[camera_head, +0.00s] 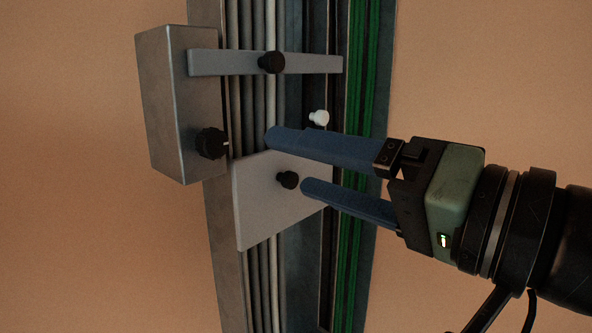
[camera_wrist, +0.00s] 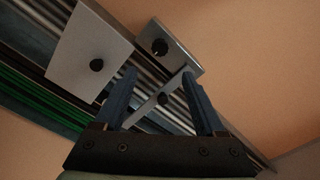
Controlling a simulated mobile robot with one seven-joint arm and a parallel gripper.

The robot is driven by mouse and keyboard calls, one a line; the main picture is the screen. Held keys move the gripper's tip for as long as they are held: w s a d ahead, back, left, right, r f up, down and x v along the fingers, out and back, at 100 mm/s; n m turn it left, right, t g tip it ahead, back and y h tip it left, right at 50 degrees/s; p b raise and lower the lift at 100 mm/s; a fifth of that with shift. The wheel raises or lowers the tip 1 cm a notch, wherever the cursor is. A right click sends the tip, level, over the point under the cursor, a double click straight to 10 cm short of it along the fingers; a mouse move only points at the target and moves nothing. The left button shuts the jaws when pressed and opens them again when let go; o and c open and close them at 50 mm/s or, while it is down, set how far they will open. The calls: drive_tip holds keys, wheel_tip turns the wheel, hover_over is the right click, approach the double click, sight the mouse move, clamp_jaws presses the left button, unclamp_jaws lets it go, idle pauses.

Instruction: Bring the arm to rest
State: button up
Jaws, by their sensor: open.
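My gripper (camera_head: 288,162) is open, its two blue fingers apart with nothing between them in the head view. It reaches in from the right, in front of the gantry rail. The fingertips lie near a grey plate (camera_head: 262,215) with a black knob (camera_head: 288,180); whether they touch it I cannot tell. In the wrist view the open fingers (camera_wrist: 160,85) point toward the grey bar (camera_wrist: 150,108) and the box (camera_wrist: 170,47), and the plate (camera_wrist: 85,50) is at the upper left.
A metal box (camera_head: 172,105) with a black dial (camera_head: 211,143) is on the rail's left side. A grey bar (camera_head: 225,63) with a black knob (camera_head: 271,62) crosses the cables (camera_head: 256,120). A white knob (camera_head: 319,118) sits above the fingers. Green strips (camera_head: 365,80) run along the right.

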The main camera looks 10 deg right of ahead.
drive_tip(key=w+a+r+t+h+b, duration=0.1)
drive_tip(key=w+a+t+h+b, duration=0.3)
drive_tip(key=t+h, duration=0.25)
drive_tip(key=s+a+r+n+t+h+b, duration=0.1)
drive_tip(key=s+a+r+n+t+h, duration=0.2)
drive_tip(key=s+t, duration=0.3)
drive_tip(key=shift+s+a+r+h, duration=0.35)
drive_tip(key=shift+s+a+h, duration=0.15)
drive_tip(key=shift+s, duration=0.45)
